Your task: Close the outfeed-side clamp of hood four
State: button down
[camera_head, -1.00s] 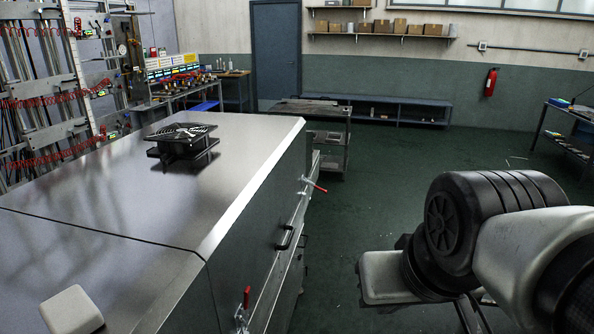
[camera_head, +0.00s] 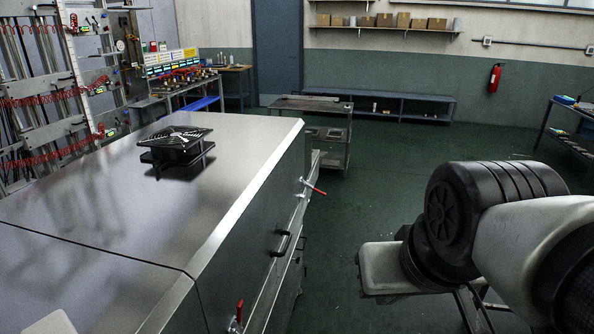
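The metal dryer hood (camera_head: 240,185) fills the left and middle of the view, with a black handle (camera_head: 283,243) on its side face. A toggle clamp with a red grip (camera_head: 313,187) sits at the far end of that face; its grip sticks outward to the right. A second clamp with a red grip (camera_head: 239,313) is at the near end, its grip pointing up. I see no label showing which hood or clamp is which. My arm is at the lower right; the gripper fingertips are not clearly visible.
A black fan unit (camera_head: 176,145) stands on the hood top. A grey cart (camera_head: 330,135) stands beyond the hood's far end. A low blue bench (camera_head: 385,105) runs along the back wall. Green floor (camera_head: 395,180) is open to the right of the hood.

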aim_at(309, 186)
jog(key=i+l+u, duration=0.1)
jog(key=i+l, duration=0.8)
jog(key=i, duration=0.3)
jog(key=i+l+u, duration=0.15)
jog(key=i+l, duration=0.85)
jog(key=i, duration=0.15)
